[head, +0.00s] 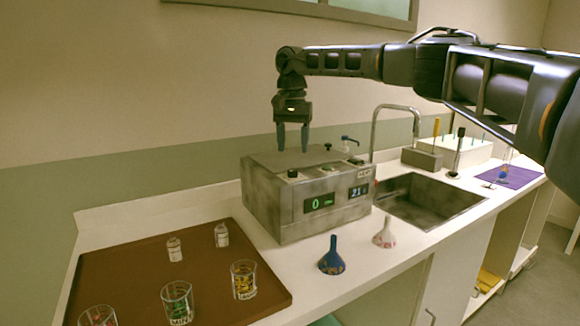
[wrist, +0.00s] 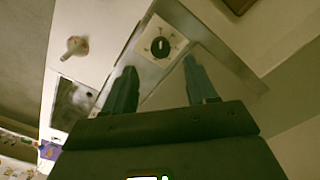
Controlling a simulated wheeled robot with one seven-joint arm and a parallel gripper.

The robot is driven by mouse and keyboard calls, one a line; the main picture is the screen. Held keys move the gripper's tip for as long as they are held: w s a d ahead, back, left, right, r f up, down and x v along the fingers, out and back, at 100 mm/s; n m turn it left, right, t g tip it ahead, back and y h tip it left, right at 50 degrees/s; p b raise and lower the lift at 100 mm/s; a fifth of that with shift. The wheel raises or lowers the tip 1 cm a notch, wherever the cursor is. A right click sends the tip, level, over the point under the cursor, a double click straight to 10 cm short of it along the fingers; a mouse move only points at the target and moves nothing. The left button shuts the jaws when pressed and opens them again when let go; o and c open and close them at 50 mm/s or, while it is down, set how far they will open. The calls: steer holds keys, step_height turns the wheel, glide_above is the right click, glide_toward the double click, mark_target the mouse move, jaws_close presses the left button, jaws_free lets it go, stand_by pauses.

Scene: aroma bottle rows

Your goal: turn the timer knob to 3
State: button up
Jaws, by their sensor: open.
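A grey metal box (head: 270,205) stands on the counter with a green display (head: 319,202) reading 0 and a blue-white display (head: 358,191) reading about 21. A dark knob (head: 292,174) sits on its top above the green display, and another dark knob (head: 356,161) sits towards the right. In the wrist view a round dark knob with a pale pointer mark (wrist: 160,47) sits on a white dial plate; its numbers are too small to read. I cannot tell which knob this is. My gripper (head: 292,138) points down above the box, open and empty, apart from the knobs.
A brown tray (head: 130,262) with glass cups and small bottles lies at the left. A blue funnel (head: 332,257) and a white funnel (head: 385,234) stand before the box. The sink (head: 425,197) and tap (head: 374,130) are to its right.

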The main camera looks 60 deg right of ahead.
mark_target(293, 170)
step_height(293, 170, down, 7)
steer(key=shift+r+p, duration=0.1)
steer(key=shift+p, duration=0.35)
steer(key=shift+c, duration=0.3)
steer(key=c, duration=1)
